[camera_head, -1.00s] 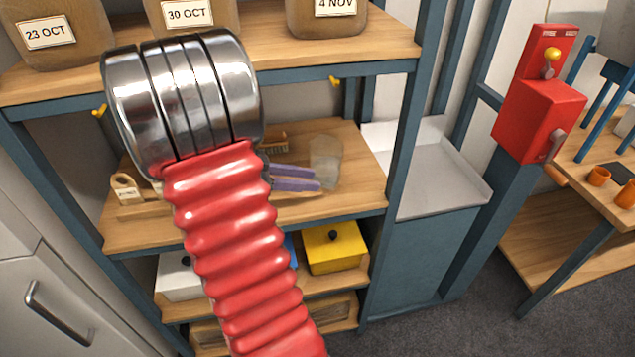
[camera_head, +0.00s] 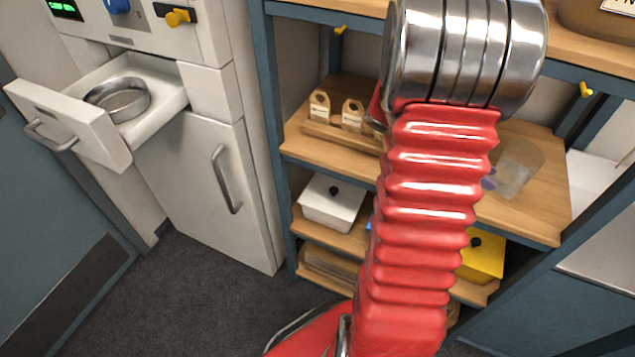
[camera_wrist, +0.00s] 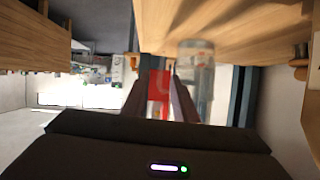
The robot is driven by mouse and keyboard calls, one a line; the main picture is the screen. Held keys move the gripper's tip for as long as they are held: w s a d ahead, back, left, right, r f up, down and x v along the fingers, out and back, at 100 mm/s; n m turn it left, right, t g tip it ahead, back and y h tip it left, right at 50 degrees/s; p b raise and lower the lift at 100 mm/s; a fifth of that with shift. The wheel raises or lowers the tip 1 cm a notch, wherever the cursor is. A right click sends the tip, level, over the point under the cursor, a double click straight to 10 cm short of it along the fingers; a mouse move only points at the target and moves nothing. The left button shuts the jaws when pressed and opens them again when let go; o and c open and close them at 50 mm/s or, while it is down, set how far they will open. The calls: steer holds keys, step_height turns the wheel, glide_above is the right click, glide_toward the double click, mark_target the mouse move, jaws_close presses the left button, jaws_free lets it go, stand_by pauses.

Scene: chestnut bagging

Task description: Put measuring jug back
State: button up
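The measuring jug (camera_head: 519,166), a clear, translucent vessel, stands on the middle wooden shelf (camera_head: 540,215) near its right end. In the wrist view the jug (camera_wrist: 197,58) shows just right of the right finger, close to it and not between the fingers; whether they touch I cannot tell. My gripper (camera_head: 489,183) shows only as a bit of purple finger beside the jug, the rest hidden behind my red arm. In the wrist view my gripper (camera_wrist: 158,85) has its two dark fingers apart, with nothing held between them.
On the left, a white machine has an open drawer (camera_head: 110,155) holding a round metal sieve (camera_head: 117,98). Below are a white box (camera_head: 332,200) and a yellow box (camera_head: 482,258). A blue shelf post (camera_head: 271,130) rises at left.

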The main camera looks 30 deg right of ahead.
steer(key=w+d+r+n+t+h, duration=0.1)
steer(key=w+r+n+t+h, duration=0.3)
steer(key=w, duration=0.5)
steer(key=w+r+n+t+h, duration=0.25)
steer(key=w+t, duration=0.35)
steer(key=w, duration=0.3)
steer(key=w+a+r+n+t+y, duration=0.2)
steer(key=w+a+r+n+t, duration=0.2)
steer(key=w+a+t, duration=0.3)
steer(key=w+a+r+n+t+y, duration=0.3)
steer(key=w+a+r+n+t, duration=0.1)
steer(key=w+a, duration=0.45)
steer(key=s+a+n+t+y, duration=0.2)
steer(key=a+n+y, duration=0.65)
steer(key=a, duration=1.25)
steer(key=s+a+f+n+g, duration=0.3)
steer(key=s, duration=0.6)
steer(key=s+a+f+n+g, duration=0.3)
steer(key=s+a+f, duration=0.1)
steer(key=s, duration=0.5)
steer(key=shift+a+n+g+y, duration=0.2)
steer(key=shift+n+g+y, duration=0.1)
steer(key=shift+y, duration=0.1)
